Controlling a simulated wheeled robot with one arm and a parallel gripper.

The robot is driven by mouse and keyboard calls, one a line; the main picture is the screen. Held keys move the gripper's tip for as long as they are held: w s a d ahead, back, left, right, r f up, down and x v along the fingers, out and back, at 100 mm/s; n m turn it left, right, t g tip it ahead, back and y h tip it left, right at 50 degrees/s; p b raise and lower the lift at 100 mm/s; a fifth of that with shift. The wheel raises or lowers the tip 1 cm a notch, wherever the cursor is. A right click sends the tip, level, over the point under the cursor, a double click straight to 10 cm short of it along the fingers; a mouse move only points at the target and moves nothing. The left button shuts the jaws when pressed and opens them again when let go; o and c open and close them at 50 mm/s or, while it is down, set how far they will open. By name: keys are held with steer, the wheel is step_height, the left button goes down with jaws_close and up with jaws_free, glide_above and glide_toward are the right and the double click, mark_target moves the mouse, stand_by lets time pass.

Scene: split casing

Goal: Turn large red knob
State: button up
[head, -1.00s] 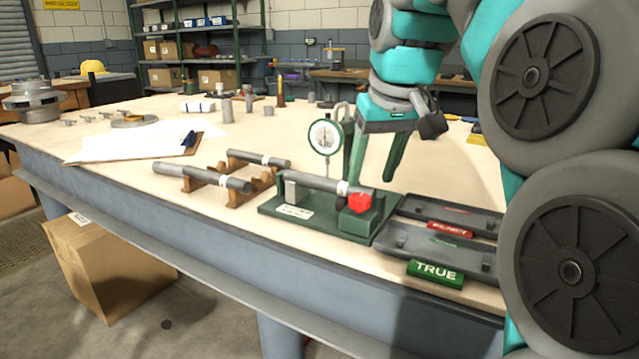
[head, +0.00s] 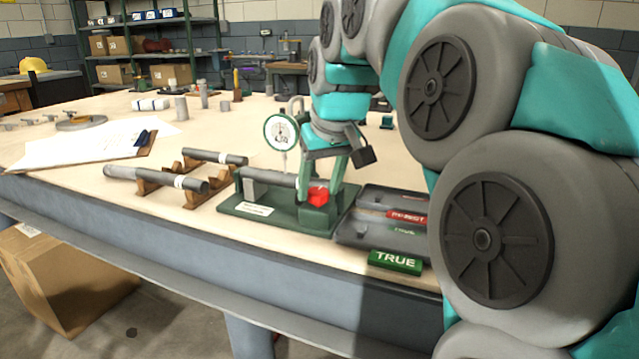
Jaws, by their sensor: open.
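The large red knob (head: 318,195) sits at the right end of a green test stand (head: 280,215), in line with a grey shaft held on the stand. A round dial gauge (head: 281,132) stands upright over the shaft. My gripper (head: 322,188) points down at the knob, its green fingers open. One finger comes down just left of the knob and the other passes behind its right side. I cannot tell whether either finger touches the knob.
Grey shafts (head: 150,180) rest on wooden cradles to the left. A clipboard with papers (head: 85,140) lies at far left.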

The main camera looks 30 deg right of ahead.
jaws_close()
stand_by(0.6)
steer(key=m+h+b, duration=0.1)
steer(key=m, duration=0.2)
steer(key=shift+w+m, duration=0.1)
steer(key=shift+m, duration=0.2)
steer(key=shift+a+m+g+h+b, duration=0.1)
steer(key=shift+m+g+h+b, duration=0.25)
steer(key=shift+m, duration=0.65)
steer(key=shift+a+m+g+h+b, duration=0.1)
steer(key=shift+m+g+h, duration=0.25)
steer(key=shift+m, duration=0.65)
jaws_free()
